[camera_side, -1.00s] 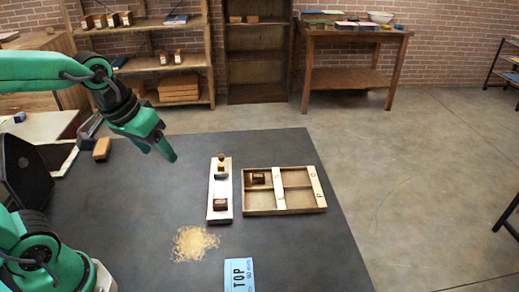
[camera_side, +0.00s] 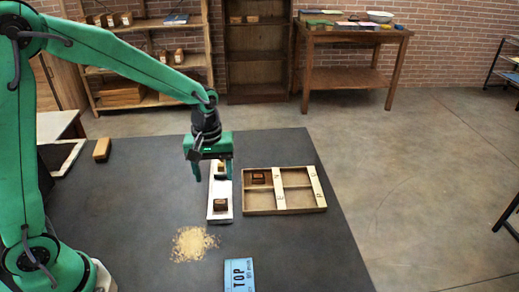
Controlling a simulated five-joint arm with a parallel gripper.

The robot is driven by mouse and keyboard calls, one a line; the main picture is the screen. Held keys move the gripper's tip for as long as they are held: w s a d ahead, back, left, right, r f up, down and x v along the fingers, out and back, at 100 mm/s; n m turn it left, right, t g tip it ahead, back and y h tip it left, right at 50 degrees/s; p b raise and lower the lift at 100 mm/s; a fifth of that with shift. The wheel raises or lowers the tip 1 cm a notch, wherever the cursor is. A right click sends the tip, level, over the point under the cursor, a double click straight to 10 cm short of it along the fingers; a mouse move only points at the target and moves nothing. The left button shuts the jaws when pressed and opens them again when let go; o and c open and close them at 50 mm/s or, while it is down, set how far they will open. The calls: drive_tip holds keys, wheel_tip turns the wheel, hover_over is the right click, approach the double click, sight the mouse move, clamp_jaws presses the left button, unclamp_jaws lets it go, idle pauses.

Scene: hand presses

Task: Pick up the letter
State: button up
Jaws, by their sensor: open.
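A pale narrow strip (camera_side: 221,216) lies on the dark table. A small brown block (camera_side: 220,204) stands on its near half, and a tan block (camera_side: 221,166) shows at its far end between my fingers. Which block is the letter I cannot tell. A dark brown block (camera_side: 260,178) lies in the far left compartment of a wooden tray (camera_side: 291,208). My gripper (camera_side: 213,177) points down, open, over the far end of the strip. One finger is left of the strip and the other at its right edge. My gripper partly hides the far end.
A tan block (camera_side: 102,149) sits at the far left. The tray's raised walls stand close right of the strip. The table right of the card is clear.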

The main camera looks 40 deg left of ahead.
sight(220, 201)
drive_tip(key=shift+w+d+f+n, duration=0.1)
drive_tip(key=shift+w+f+n, duration=0.1)
drive_tip(key=shift+f, duration=0.25)
drive_tip(key=shift+w+d+f+n, duration=0.1)
drive_tip(key=shift+w+f, duration=0.05)
drive_tip(key=shift+f, duration=0.25)
drive_tip(key=shift+f, duration=1.3)
drive_tip(key=shift+f, duration=0.1)
drive_tip(key=shift+f, duration=2.5)
drive_tip(key=c, duration=1.1)
